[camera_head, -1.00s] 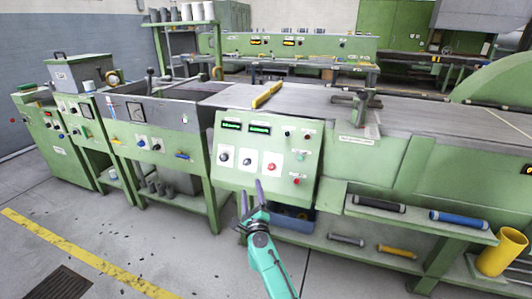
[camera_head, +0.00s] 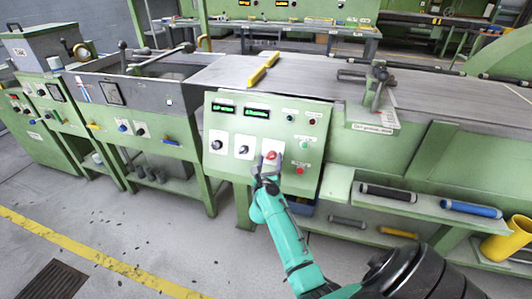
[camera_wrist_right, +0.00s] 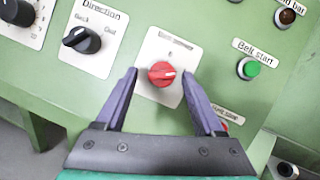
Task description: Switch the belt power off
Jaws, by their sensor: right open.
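A red rotary knob (camera_wrist_right: 162,74) sits on a white plate with blurred lettering, likely a belt label. Its white mark points to the right in the right wrist view. It also shows in the head view (camera_head: 271,155) on the sloped green control panel (camera_head: 232,172). My right gripper (camera_wrist_right: 160,80) is open, with its two purple fingers on either side of the knob and gaps to it. In the head view the right gripper (camera_head: 268,166) is in front of the knob and partly covers its plate. My left gripper is in neither view.
A black direction knob (camera_wrist_right: 82,40) is left of the red one. A green belt start button (camera_wrist_right: 248,68) is to the right. A red button (camera_wrist_right: 224,126) is partly hidden behind the right finger. A shelf with dark and blue rollers (camera_head: 470,209) juts out at right.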

